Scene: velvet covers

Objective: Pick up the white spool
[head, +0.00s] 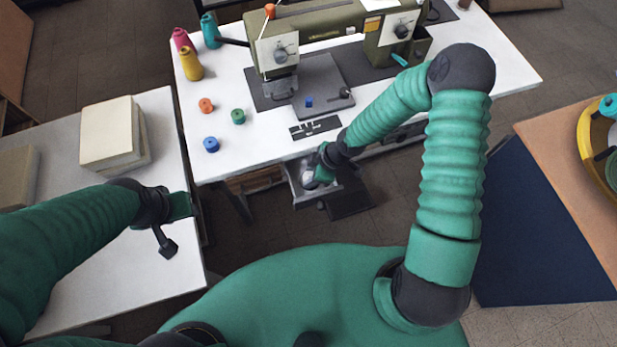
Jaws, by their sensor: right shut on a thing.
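The white spool (308,180) shows as a small pale shape at an open grey drawer (303,198) under the front edge of the sewing table. My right gripper (317,177) is down at the drawer and shut on the white spool. The fingers and wrist hide part of the spool, and I cannot tell whether it touches the drawer floor. My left gripper (175,225) is apart from it, over the right edge of the left table, with its fingers spread and nothing between them.
A sewing machine (330,30) stands on the white table (240,165). Red, green and blue spools (211,144) and several thread cones (190,62) stand at its left. Pale stacked blocks (112,130) are on the left table. A yellow-rimmed bowl (585,140) is at far right.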

